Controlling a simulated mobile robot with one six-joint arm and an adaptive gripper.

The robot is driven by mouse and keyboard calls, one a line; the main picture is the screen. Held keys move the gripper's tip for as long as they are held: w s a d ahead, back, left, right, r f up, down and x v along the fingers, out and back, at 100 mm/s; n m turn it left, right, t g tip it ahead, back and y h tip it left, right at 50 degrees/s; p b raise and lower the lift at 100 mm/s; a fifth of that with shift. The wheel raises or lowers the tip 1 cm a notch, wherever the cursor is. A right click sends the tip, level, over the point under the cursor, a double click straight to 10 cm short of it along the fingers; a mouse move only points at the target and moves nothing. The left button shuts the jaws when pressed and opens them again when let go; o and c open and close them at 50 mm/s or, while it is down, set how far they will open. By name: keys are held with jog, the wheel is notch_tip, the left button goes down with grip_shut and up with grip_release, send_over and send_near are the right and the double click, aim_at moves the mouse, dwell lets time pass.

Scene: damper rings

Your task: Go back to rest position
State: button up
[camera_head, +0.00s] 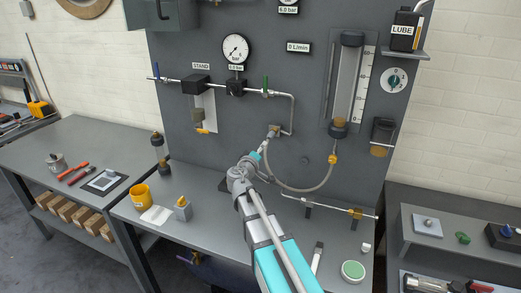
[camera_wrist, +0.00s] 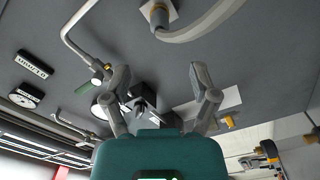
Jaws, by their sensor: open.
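My gripper (camera_wrist: 160,76) shows in the wrist view with its two grey fingers spread wide, and nothing is between the tips. In the head view my arm reaches up from the bottom middle, and my gripper (camera_head: 263,148) is small near the grey wall panel (camera_head: 225,130). It is just below the hose fitting (camera_head: 273,131) and close to the curved hose (camera_head: 297,190). I cannot tell whether it touches either. The wrist view looks at the panel upside down, with the hose (camera_wrist: 205,25) at the top.
A horizontal pipe with a green valve handle (camera_head: 265,84) and a round gauge (camera_head: 236,48) are above my gripper. A clear tube (camera_head: 346,85) stands to the right. On the bench are a yellow mug (camera_head: 140,195) and a green-topped tin (camera_head: 353,270). Side benches flank the panel.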

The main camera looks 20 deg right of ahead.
dwell(0.6)
jog(key=s+d+f+m+g+y, duration=0.1)
jog(key=s+d+f+m+g, duration=0.15)
jog(key=s+f+g, duration=0.35)
jog(key=s+d+f+m+g+y, duration=0.1)
jog(key=s+f+m+g+y, duration=0.15)
jog(key=s+f, duration=0.45)
jog(key=s+a+f+g+y, duration=0.2)
jog(key=s+a+g+y, duration=0.1)
jog(key=s, duration=0.4)
jog(key=s+a+f+g+y, duration=0.3)
jog(key=s+a+y, duration=0.1)
jog(key=s+a, duration=0.2)
jog(key=shift+s+f, duration=0.3)
jog(key=shift+s, duration=0.45)
jog(key=shift+c, duration=0.3)
jog(key=shift+c, duration=0.9)
jog(key=shift+s, duration=0.15)
